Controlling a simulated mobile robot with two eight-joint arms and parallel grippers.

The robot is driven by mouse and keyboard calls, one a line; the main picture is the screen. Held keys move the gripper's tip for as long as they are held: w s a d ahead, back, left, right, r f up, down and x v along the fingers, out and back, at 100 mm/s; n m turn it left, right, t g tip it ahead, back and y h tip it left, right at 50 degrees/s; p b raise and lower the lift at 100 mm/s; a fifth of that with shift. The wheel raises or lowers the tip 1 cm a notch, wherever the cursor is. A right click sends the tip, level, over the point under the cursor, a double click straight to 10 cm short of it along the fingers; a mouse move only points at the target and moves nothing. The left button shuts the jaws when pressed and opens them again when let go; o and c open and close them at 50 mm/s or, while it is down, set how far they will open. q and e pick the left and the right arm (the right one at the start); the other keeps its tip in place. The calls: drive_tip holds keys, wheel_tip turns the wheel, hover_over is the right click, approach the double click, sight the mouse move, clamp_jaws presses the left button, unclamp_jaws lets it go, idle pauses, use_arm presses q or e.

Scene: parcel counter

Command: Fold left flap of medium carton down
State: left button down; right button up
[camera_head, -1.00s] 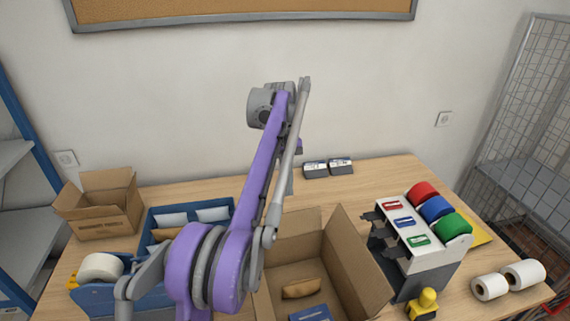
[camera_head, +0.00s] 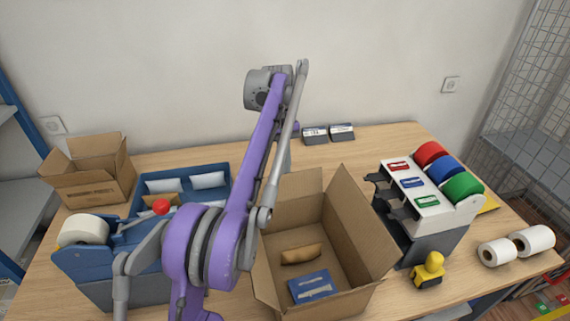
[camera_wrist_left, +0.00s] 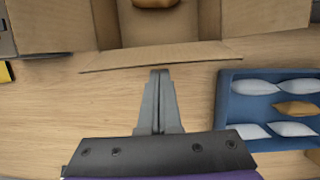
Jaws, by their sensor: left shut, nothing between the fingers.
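The medium carton (camera_head: 272,284) stands open on the table, holding a brown pouch (camera_head: 301,254) and a blue flat packet (camera_head: 313,287). Its right flap (camera_head: 358,222) stands up and leans outward. Its left flap is mostly hidden behind my left arm in the head view; in the wrist view a left flap (camera_wrist_left: 265,18) spreads outward on the picture's right side. The far flap (camera_wrist_left: 160,57) runs across the wrist view. My left gripper (camera_wrist_left: 159,78) is shut and empty, its tips just short of the far flap's edge. My right gripper is not in view.
A blue tray (camera_head: 220,196) of pouches lies left of the carton. A small open carton (camera_head: 90,182) and a tape dispenser (camera_head: 85,262) stand further left. A label-roll stand (camera_head: 430,235) is close on the right.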

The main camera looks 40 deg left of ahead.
use_arm(q)
drive_tip(key=s+d+b, duration=0.2)
drive_tip(key=d, duration=0.1)
drive_tip(key=shift+s+r, duration=0.15)
drive_tip(key=shift+r, duration=0.25)
drive_tip(key=shift+s+d+f+b, duration=0.75)
drive_tip(key=shift+d+f+b, duration=0.15)
drive_tip(key=shift+d, duration=0.2)
drive_tip(key=shift+s+d+f+b, duration=0.7)
drive_tip(key=shift+d+f+b, duration=0.2)
drive_tip(key=shift+d, duration=0.15)
drive_tip(key=shift+f, duration=0.1)
wheel_tip(320, 180, up, 8)
drive_tip(key=p, duration=0.7)
drive_tip(key=shift+r, duration=0.2)
drive_tip(key=shift+s, duration=0.1)
